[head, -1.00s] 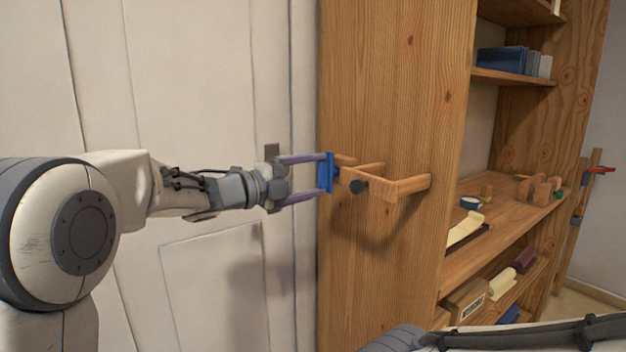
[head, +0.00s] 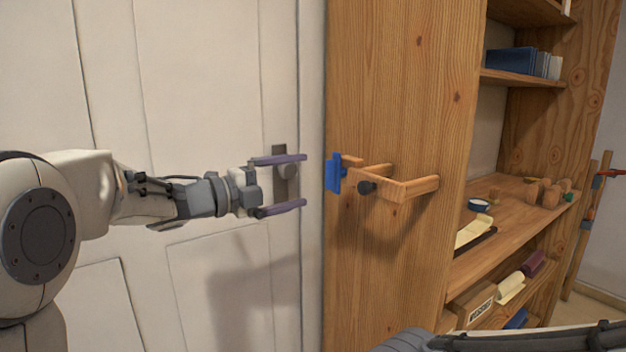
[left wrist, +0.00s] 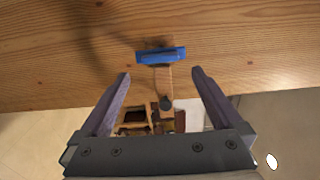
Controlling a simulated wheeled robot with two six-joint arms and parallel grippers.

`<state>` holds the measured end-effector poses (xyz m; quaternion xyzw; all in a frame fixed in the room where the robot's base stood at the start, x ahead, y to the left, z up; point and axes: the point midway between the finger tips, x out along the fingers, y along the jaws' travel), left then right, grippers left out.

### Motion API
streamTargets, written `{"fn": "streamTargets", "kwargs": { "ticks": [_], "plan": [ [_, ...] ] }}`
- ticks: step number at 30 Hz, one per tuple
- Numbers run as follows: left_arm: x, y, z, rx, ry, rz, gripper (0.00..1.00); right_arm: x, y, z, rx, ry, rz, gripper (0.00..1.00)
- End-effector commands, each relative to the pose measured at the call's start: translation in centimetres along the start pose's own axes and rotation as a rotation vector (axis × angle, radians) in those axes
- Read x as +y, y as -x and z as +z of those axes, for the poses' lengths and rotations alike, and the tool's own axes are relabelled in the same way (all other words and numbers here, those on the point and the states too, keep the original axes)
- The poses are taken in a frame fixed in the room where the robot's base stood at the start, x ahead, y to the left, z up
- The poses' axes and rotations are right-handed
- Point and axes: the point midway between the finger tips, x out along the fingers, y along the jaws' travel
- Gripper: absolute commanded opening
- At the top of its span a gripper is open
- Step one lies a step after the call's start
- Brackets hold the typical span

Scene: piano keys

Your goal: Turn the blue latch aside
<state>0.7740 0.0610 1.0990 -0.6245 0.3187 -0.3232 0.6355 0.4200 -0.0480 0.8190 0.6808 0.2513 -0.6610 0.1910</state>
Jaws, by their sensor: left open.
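The blue latch (head: 333,173) is a small blue plate on a wooden bracket (head: 398,186), which stands out from the side of a wooden cabinet. A dark round knob (head: 367,187) sits on the bracket just right of the latch. My left gripper (head: 304,181) is open and empty, a short gap to the left of the latch, fingers pointing at it. In the left wrist view the latch (left wrist: 161,56) lies beyond the gap between the open fingertips (left wrist: 161,75). My right gripper is not in view.
The cabinet side (head: 400,80) rises behind the latch. A white panelled door (head: 215,90) with a dark handle plate (head: 279,160) is close behind my left gripper. Shelves with small items (head: 520,205) are to the right.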

Motion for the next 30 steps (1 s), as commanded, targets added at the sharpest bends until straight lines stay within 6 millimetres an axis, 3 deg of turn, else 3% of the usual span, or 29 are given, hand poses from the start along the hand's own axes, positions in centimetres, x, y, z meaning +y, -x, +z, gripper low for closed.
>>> {"fn": "streamTargets", "kwargs": {
  "ticks": [6, 12, 20, 23, 26, 30],
  "plan": [
    [0.0, 3.3, 0.1, -0.003, 0.000, 0.000, 1.00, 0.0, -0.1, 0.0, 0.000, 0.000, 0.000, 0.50],
    [0.0, 4.1, 0.0, 0.000, 0.000, 0.001, 1.00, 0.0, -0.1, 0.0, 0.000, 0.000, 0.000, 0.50],
    [0.0, 4.0, 0.0, -0.005, 0.005, 0.000, 1.00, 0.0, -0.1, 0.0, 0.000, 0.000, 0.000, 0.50],
    [0.0, 3.1, 0.0, -0.049, 0.045, -0.006, 1.00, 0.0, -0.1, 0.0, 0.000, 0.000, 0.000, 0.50],
    [0.4, 1.5, 0.2, -0.160, 0.150, -0.010, 1.00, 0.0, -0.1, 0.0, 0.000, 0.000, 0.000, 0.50],
    [3.0, 0.0, -0.3, -0.386, 0.416, 0.019, 1.00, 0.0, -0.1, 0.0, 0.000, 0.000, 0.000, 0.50]
  ]
}}
